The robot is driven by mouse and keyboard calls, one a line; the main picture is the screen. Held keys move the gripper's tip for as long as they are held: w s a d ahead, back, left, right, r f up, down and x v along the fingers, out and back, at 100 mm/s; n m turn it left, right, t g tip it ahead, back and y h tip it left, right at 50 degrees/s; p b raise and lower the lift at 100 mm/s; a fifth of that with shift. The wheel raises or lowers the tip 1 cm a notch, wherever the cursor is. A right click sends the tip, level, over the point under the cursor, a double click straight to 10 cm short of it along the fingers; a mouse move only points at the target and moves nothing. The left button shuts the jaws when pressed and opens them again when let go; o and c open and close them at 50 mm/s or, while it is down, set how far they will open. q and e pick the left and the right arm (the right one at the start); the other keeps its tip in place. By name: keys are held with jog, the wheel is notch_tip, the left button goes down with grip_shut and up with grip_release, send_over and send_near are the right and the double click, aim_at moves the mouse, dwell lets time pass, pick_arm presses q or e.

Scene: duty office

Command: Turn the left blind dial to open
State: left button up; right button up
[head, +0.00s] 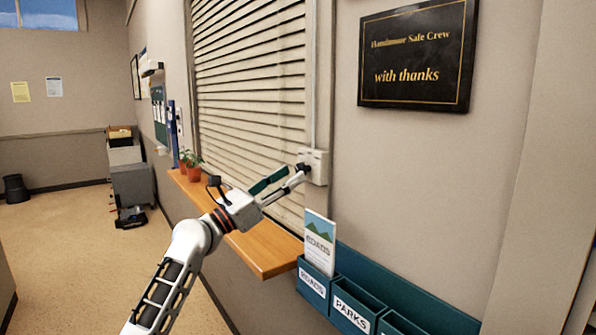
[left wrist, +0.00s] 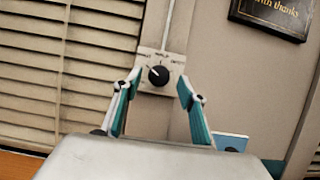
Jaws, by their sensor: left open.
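The blind dial is a black round knob (left wrist: 158,75) on a pale square plate (left wrist: 161,68), mounted on the wall just right of the blind. Its white pointer mark appears to point to the upper left. Small lettering along the plate's top is too blurred to read surely. In the head view the plate (head: 318,166) is partly behind my gripper. My left gripper (head: 287,180) is open and empty in front of the dial. In the left wrist view the knob shows between the two teal-padded fingers (left wrist: 157,88); I cannot tell whether they touch it. My right gripper is not in view.
Teal leaflet boxes (head: 355,305) holding a leaflet (head: 319,243) stand below the dial. A black plaque (head: 416,55) hangs at upper right.

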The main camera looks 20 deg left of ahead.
aim_at(299, 170)
pick_arm(q)
jog(key=shift+x, duration=1.55)
jog(key=shift+c, duration=0.3)
